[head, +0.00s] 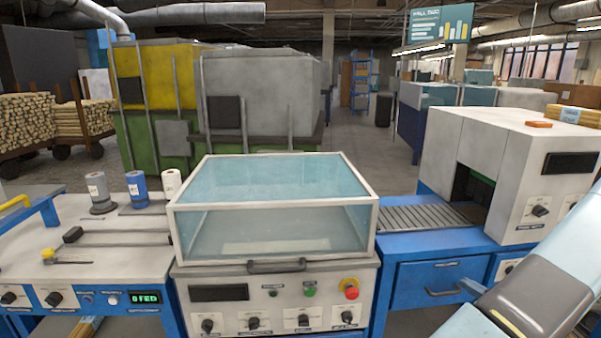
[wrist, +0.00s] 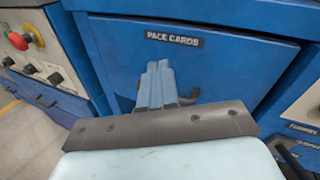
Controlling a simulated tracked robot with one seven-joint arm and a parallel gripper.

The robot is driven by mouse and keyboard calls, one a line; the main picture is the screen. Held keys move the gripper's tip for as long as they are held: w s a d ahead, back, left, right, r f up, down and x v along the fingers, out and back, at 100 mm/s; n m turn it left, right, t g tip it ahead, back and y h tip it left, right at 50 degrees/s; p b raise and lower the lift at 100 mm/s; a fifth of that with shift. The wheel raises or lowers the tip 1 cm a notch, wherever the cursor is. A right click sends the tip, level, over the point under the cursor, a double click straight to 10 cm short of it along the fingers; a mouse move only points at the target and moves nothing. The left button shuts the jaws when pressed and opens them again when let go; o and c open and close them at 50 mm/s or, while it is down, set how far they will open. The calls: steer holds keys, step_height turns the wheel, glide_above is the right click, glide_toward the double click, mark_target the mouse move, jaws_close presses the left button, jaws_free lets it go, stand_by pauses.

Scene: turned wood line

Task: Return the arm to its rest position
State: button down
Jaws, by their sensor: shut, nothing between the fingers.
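My gripper (wrist: 156,78) is shut and empty in the wrist view, its two pale blue fingers side by side. They point at a blue drawer (wrist: 235,75) labelled PACE CARDS and hide part of its dark handle (wrist: 190,97). I cannot tell whether the fingertips touch the handle. In the head view my arm reaches in from the lower right, and the gripper tips show beside the drawer handle (head: 442,292). The drawer front (head: 420,275) looks shut or nearly so.
A glass-lidded machine (head: 275,265) with a red button (head: 351,291) stands left of the drawer. A roller conveyor (head: 425,216) and a white box-shaped machine (head: 510,150) stand above and right of it. A workbench (head: 110,255) with several spools is at left.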

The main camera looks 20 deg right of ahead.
steer(key=w+a+r+n+g+y, duration=0.2)
steer(key=w+a+r+n+g, duration=0.15)
steer(key=a+r+n, duration=0.5)
steer(key=w+a+r+n+g+y, duration=0.25)
steer(key=a+r+g, duration=0.25)
steer(key=a, duration=0.6)
steer(key=w+a+r+n+g+y, duration=0.2)
steer(key=w+a+r+n+g, duration=0.15)
steer(key=a+r+n, duration=0.45)
steer(key=s+a+r+n+h, duration=0.9)
steer(key=s+a+r+n, duration=0.4)
steer(key=a, duration=0.6)
steer(key=shift+s+r+t, duration=0.4)
steer(key=shift+s+r, duration=0.4)
steer(key=shift+s, duration=0.2)
steer(key=shift+d, duration=0.1)
